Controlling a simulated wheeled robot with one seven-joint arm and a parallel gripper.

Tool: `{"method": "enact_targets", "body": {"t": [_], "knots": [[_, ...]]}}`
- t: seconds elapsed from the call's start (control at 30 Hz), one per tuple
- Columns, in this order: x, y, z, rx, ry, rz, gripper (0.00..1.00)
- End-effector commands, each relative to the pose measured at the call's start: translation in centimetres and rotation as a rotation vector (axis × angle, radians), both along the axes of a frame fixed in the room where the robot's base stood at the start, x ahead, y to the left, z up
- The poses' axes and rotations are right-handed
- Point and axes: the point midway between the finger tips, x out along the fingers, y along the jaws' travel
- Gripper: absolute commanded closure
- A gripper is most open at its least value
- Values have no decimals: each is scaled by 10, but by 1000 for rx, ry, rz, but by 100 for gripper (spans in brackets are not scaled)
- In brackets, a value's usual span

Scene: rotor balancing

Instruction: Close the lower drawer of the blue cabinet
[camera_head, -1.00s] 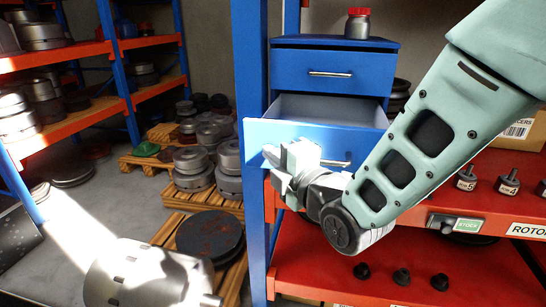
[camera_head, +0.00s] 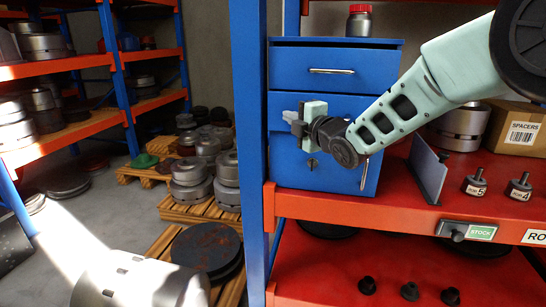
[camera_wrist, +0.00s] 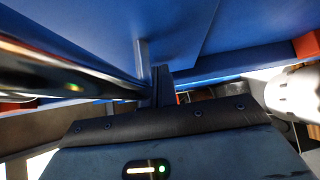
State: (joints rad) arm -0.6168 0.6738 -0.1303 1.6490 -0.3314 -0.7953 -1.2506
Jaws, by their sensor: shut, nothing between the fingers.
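The blue cabinet (camera_head: 284,170) stands on the red shelf, behind the blue post. Its upper drawer (camera_head: 300,72) is shut, with a pale bar handle. The lower drawer (camera_head: 345,104) looks flush with the cabinet front; its handle is mostly hidden behind my gripper. My gripper (camera_head: 294,117) is shut and empty, in front of the lower drawer's left half. In the wrist view, my gripper's fingertips (camera_wrist: 160,76) are close to the blue cabinet face (camera_wrist: 195,30). I cannot tell whether they touch it.
A red-lidded jar (camera_head: 359,22) stands on the cabinet. Below the drawers is a door with a vertical handle (camera_head: 365,173). To the right are a grey upright plate (camera_head: 428,170), labelled rotor parts (camera_head: 475,183) and a spacers box (camera_head: 515,128). The blue post (camera_head: 250,150) is close on the left.

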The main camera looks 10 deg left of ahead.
Motion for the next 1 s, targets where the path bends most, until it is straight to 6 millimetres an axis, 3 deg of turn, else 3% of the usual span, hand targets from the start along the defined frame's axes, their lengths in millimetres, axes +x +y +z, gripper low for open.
{"method": "enact_targets", "body": {"t": [0.3,1.0], "knots": [[13,0,0,1,-1,-1,100],[17,-2,1,3,-4,-6,100]]}}
